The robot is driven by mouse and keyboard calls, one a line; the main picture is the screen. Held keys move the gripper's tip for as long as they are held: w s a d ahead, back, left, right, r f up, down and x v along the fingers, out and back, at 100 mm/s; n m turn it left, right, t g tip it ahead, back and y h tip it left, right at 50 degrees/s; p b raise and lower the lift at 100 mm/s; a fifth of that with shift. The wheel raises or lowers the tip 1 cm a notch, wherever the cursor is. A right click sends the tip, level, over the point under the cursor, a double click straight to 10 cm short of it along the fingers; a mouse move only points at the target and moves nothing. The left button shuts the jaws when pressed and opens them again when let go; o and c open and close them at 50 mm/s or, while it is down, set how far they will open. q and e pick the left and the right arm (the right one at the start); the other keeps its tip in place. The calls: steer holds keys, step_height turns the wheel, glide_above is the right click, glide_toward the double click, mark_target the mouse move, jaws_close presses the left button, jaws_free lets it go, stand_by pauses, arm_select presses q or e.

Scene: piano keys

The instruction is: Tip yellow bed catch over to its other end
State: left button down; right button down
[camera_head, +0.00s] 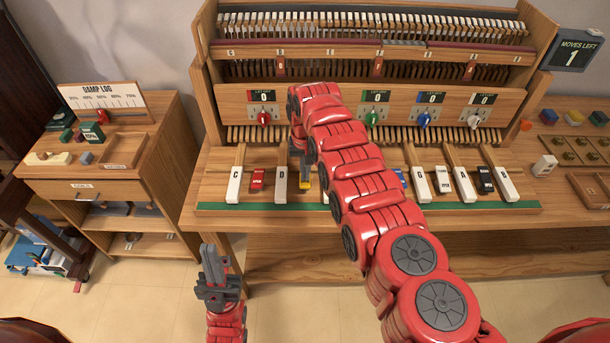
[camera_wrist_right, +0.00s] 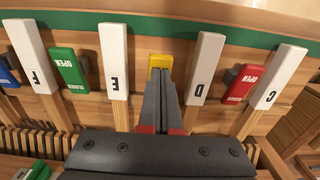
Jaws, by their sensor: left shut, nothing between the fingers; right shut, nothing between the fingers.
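The yellow bed catch (camera_wrist_right: 160,61) sits between the white keys E (camera_wrist_right: 113,62) and D (camera_wrist_right: 205,69) in the right wrist view. Only its end near the green strip shows; the rest is hidden behind my right gripper (camera_wrist_right: 160,76). That gripper is shut and empty, its fingertips over or at the catch; I cannot tell if they touch. In the head view a bit of yellow (camera_head: 304,186) shows below the right gripper (camera_head: 306,182), beside key D (camera_head: 280,184). My left gripper (camera_head: 212,250) is shut and empty, in front of the bench's left part.
Red (camera_wrist_right: 239,84) and green (camera_wrist_right: 68,67) catches flank the neighbouring keys. Blue and black catches lie farther along the row. A side cabinet (camera_head: 120,175) stands at left. A sign (camera_head: 574,54) reads "MOVES LEFT 1". My right arm hides the middle of the bench.

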steer(key=shift+f+b, duration=1.1)
steer(key=shift+b, duration=0.05)
stand_by(0.6)
step_height(320, 180, up, 5)
steer(key=p, duration=0.4)
steer(key=shift+p, duration=0.4)
steer(key=shift+r+p, duration=0.8)
steer(key=shift+r, duration=0.3)
steer(key=shift+f, duration=0.1)
